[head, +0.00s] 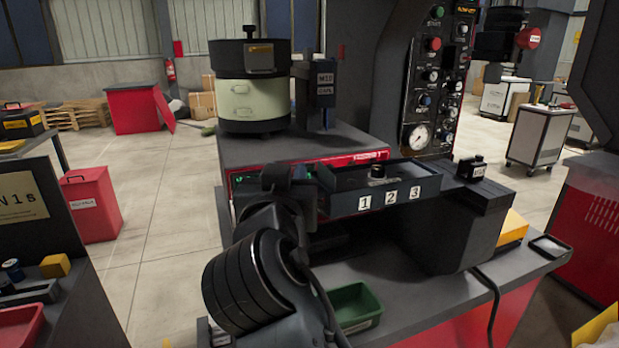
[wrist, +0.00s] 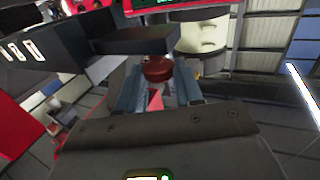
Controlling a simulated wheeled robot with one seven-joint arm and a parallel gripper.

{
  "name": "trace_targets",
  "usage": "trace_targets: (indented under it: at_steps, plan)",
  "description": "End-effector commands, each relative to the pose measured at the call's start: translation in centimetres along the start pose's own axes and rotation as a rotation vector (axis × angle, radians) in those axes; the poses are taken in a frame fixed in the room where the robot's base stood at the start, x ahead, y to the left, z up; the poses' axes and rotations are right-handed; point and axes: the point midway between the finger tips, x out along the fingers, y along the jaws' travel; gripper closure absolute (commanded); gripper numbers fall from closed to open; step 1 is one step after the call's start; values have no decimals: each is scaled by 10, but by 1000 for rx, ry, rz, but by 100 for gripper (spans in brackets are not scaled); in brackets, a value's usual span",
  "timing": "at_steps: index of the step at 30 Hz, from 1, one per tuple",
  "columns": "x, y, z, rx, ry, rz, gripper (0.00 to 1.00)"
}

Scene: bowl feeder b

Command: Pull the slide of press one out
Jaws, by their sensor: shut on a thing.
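The press (head: 297,150) stands in the middle of the head view. A dark flat tray-like part (head: 378,188) marked 1, 2, 3 juts from its front, with a small round piece on top. Its numbered face (wrist: 20,50) also shows at the left of the wrist view. In the wrist view, my gripper (wrist: 158,78) is shut on a reddish-brown round knob (wrist: 157,67), beneath a dark block (wrist: 135,41). I take the knob to be the slide's handle. In the head view my wrist hides the knob and fingertips. How far out the slide sits cannot be told.
A round feeder bowl (head: 250,95) and a dark labelled box (head: 318,90) stand on the press top. A gauge panel (head: 438,80) rises behind. A green bin (head: 354,306) sits on the bench below my arm. Open floor lies left of the press.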

Motion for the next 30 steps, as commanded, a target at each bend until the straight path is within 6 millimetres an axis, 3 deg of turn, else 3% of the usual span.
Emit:
trace_targets:
  at_steps: [14,15,21,30]
  plan:
    - [-3,-8,0,0,1,-6,100]
    - [-3,-8,0,0,1,-7,63]
    - [-3,-8,0,-1,1,-5,44]
    - [-4,-5,0,0,0,0,42]
